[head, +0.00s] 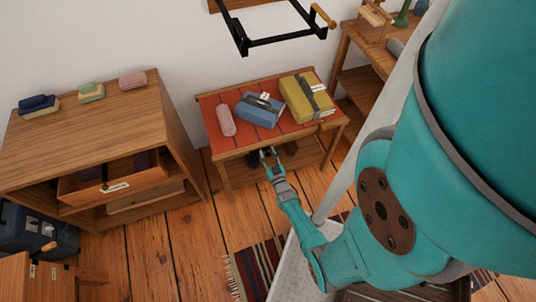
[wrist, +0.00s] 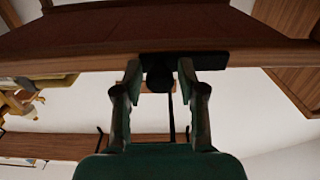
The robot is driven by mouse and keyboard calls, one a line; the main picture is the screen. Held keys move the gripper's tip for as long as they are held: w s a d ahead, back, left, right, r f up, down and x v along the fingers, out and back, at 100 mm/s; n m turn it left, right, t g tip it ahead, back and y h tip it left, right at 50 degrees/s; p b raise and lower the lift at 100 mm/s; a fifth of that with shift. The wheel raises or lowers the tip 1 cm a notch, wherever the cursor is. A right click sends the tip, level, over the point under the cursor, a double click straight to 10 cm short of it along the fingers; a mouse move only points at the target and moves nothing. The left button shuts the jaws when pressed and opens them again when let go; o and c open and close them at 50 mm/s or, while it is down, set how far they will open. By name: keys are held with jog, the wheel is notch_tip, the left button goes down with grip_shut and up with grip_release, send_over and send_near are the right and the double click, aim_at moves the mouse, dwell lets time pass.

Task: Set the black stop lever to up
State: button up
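A black fitting with a rounded end (wrist: 158,78), which looks like the stop lever, sits at the wooden edge in the wrist view. A thin dark rod shows below it, and I cannot tell whether the two are joined. My gripper (head: 268,154) is at the front edge of the red-topped table (head: 243,140). In the wrist view my gripper (wrist: 160,82) is open, with one finger on each side of the rounded end. Gaps show beside it, so it does not look gripped. In the head view the fitting is hard to make out, and its setting is unclear.
On the table lie a pink roll (head: 226,120), a blue bundle (head: 259,109) and a yellow bundle (head: 306,98). A black frame (head: 287,38) juts from the wall above. A wooden cabinet (head: 90,128) with a pulled-out drawer (head: 112,180) stands left. Floor shows between them.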

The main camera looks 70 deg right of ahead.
grip_shut()
